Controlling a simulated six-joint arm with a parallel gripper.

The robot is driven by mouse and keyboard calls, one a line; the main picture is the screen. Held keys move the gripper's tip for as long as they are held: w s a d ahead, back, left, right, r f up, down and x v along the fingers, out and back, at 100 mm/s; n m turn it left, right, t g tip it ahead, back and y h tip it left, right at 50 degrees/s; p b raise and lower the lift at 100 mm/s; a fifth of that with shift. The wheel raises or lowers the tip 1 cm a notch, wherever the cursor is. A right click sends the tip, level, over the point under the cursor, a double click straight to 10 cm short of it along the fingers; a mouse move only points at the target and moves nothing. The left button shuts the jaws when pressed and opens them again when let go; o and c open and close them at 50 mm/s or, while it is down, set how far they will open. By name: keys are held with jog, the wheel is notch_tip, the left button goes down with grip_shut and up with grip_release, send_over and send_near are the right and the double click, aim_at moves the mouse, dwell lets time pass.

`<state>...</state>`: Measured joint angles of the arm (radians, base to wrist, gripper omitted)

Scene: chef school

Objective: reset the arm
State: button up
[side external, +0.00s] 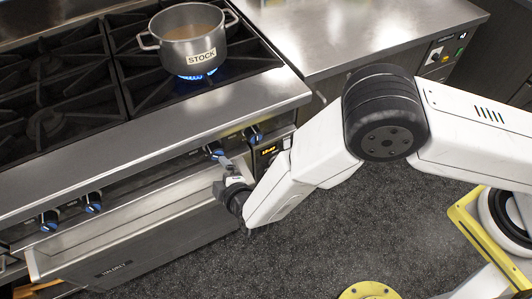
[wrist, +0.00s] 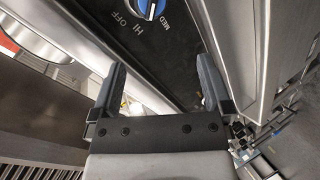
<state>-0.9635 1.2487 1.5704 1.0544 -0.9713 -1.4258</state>
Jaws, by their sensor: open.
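My gripper (wrist: 158,88) is open and empty, its two dark fingers spread apart in the wrist view. In the side external view my gripper (side external: 222,163) is at the front of the stove, close to a blue stove knob (side external: 215,150). In the wrist view a blue knob (wrist: 151,8) sits beyond the fingers, on a dark panel marked HI, OFF and MED. It is not between the fingers. My white arm comes in from the right, bent at a black joint.
A steel pot labelled STOCK (side external: 188,40) stands over a lit blue flame on the stove (side external: 60,75). More knobs (side external: 93,201) line the front panel. An oven door or drawer front (side external: 135,225) juts out below the gripper. A steel counter (side external: 350,30) is at the back right.

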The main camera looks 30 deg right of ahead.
jog(key=w+d+r+m+g, duration=0.1)
jog(key=w+d+r+m, duration=0.2)
jog(key=d+r, duration=0.5)
jog(key=w+d+r+m+g, duration=0.15)
jog(key=w+d+r, duration=0.25)
jog(key=d+r, duration=0.45)
jog(key=s+d+r+m+g, duration=0.2)
jog(key=s+d+m+g, duration=0.6)
jog(key=s+d, duration=1.2)
jog(key=shift+s+d+r+m+h, duration=0.15)
jog(key=shift+s+d+m+h, duration=0.15)
jog(key=shift+d+m, duration=0.25)
jog(key=shift+w, duration=0.1)
